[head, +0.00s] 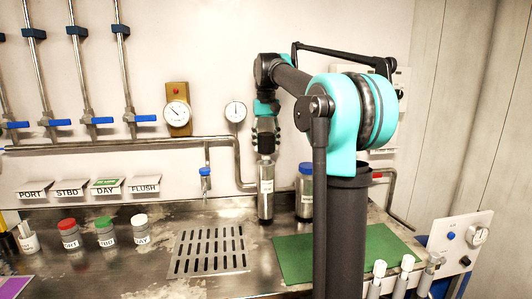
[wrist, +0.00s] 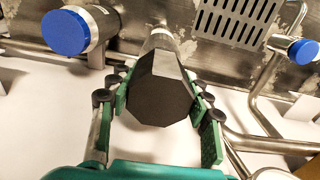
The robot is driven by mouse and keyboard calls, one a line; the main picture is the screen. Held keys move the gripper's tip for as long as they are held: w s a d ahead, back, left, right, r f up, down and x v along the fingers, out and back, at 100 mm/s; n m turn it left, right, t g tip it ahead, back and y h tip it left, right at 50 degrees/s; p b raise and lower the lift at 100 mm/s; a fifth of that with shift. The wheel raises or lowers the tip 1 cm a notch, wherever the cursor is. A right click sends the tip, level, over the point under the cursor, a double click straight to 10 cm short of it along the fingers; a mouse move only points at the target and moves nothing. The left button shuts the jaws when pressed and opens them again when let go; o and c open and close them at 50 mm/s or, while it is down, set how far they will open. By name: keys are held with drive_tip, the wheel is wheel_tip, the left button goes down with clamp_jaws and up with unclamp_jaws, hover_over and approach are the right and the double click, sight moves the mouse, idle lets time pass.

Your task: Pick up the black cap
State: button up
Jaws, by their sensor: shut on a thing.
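The black cap (wrist: 160,92) is a dark, many-sided block in the middle of the wrist view. My gripper (wrist: 160,108) has its green-padded fingers on both sides of it and is shut on it. A silvery cylinder (wrist: 160,38) shows right behind the cap. In the head view my gripper (head: 266,140) points down above this metal bottle (head: 266,195), which appears upright at the back of the counter. The cap is mostly hidden between my fingers there. I cannot tell whether cap and bottle are apart.
A blue-lidded jar (head: 305,190) stands close to the right of the bottle. A tap (head: 205,180) and wall pipe are near on the left. A slotted drain plate (head: 210,250) and a green mat (head: 345,255) lie in front. Small lidded jars (head: 105,232) stand at left.

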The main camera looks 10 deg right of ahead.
sight(266, 134)
wheel_tip(266, 134, up, 16)
idle(0.3)
drive_tip(key=o, duration=0.3)
drive_tip(key=c, duration=0.3)
drive_tip(key=shift+f, duration=0.1)
